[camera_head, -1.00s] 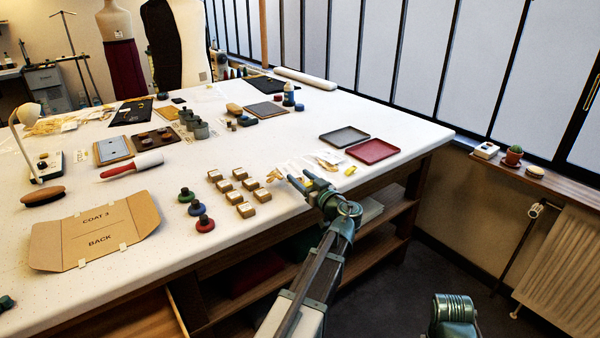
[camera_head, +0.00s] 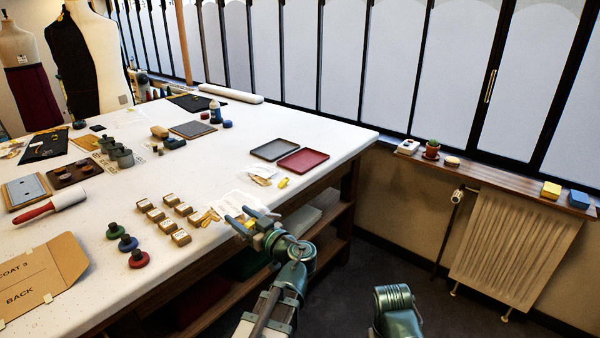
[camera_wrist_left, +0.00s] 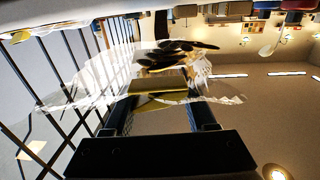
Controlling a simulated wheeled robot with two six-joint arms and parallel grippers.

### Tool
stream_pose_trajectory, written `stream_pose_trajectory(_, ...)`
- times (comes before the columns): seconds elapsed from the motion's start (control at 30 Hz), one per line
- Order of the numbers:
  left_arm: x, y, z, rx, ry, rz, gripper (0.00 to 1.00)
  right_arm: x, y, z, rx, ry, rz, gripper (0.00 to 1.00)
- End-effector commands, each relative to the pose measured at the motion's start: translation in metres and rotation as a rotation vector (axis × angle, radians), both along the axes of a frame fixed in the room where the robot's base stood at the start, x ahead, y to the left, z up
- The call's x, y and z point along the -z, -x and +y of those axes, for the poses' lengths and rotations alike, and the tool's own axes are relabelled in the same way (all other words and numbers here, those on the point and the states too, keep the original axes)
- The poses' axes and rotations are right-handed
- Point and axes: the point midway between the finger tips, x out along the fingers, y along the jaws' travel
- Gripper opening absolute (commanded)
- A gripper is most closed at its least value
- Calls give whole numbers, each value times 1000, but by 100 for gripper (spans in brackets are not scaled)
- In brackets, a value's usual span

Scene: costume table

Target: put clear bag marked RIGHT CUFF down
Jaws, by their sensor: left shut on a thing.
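A clear bag (camera_head: 240,200) with dark and golden pieces inside is held in my left gripper (camera_head: 250,226). The gripper is shut on it, at the table's front edge just right of the small boxes. In the left wrist view the see-through bag (camera_wrist_left: 105,80) spreads out past both fingers (camera_wrist_left: 160,115), with dark oval pieces and a gold piece in it. Its marking cannot be read. Whether the bag touches the table cannot be told. My right gripper is not in view; only a green part of my arm shows at the bottom.
The white table (camera_head: 230,160) bears a grey tray (camera_head: 275,149) and a red tray (camera_head: 303,160). Another small bag (camera_head: 262,174) and a yellow item (camera_head: 283,183) lie before them. Several small boxes (camera_head: 165,215) and colored spools (camera_head: 128,243) stand left. Bare tabletop lies behind the boxes.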

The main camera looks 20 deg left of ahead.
Motion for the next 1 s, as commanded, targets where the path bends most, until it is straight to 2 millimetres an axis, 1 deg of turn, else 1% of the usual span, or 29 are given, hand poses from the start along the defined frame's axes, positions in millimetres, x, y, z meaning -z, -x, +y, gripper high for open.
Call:
stream_pose_trajectory(0.03, -9, 0, 0, 0, 0, 0, 0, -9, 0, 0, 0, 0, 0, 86)
stream_pose_trajectory(0.17, -29, 0, 0, 0, 0, 0, 0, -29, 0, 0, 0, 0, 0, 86)
stream_pose_trajectory(0.4, -79, 0, 0, 1, 0, 0, 0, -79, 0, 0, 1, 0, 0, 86)
stream_pose_trajectory(0.5, -96, 0, 0, 1, 0, 0, 0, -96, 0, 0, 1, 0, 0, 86)
stream_pose_trajectory(0.63, -105, 0, 0, 1, 0, 0, 0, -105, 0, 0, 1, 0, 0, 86)
stream_pose_trajectory(1.0, -102, 0, 0, 1, 0, 0, 0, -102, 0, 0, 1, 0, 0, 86)
